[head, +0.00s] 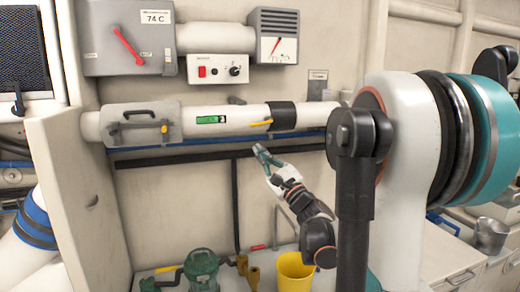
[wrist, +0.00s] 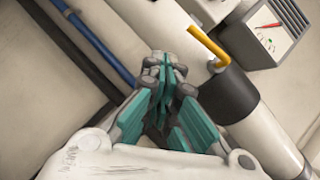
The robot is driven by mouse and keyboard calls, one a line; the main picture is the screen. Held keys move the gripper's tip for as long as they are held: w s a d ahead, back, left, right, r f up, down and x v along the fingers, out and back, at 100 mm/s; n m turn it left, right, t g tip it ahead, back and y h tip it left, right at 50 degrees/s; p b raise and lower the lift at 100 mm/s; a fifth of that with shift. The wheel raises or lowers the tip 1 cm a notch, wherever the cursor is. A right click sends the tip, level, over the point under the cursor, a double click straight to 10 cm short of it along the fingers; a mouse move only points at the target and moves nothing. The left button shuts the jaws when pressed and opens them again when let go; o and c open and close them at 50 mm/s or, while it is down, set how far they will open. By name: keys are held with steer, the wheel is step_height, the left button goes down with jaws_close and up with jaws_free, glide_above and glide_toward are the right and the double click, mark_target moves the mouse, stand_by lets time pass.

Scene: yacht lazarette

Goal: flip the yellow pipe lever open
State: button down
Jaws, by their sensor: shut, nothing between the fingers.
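The yellow pipe lever (head: 262,122) sits on the white horizontal pipe (head: 240,119), just left of its black collar (head: 281,115). In the head view the lever lies nearly along the pipe. In the wrist view the yellow lever (wrist: 206,45) is a bent rod rising beside the black collar (wrist: 222,97). My gripper (head: 258,150) is just below the pipe, with its teal fingers pointing up toward the lever. In the wrist view my gripper (wrist: 167,75) is shut and empty, left of the lever and apart from it in the picture.
A blue pipe (head: 190,145) runs below the white pipe. A control box (head: 221,68) and a gauge box (head: 274,36) are above. A yellow bucket (head: 295,272) and a green pump (head: 201,268) stand below.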

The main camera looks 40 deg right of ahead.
steer(key=s+a+f, duration=0.2)
steer(key=s+f, duration=0.2)
steer(key=s, duration=0.2)
steer(key=shift+s+f+p, duration=0.15)
steer(key=shift+s+p, duration=0.25)
steer(key=shift+p, duration=0.05)
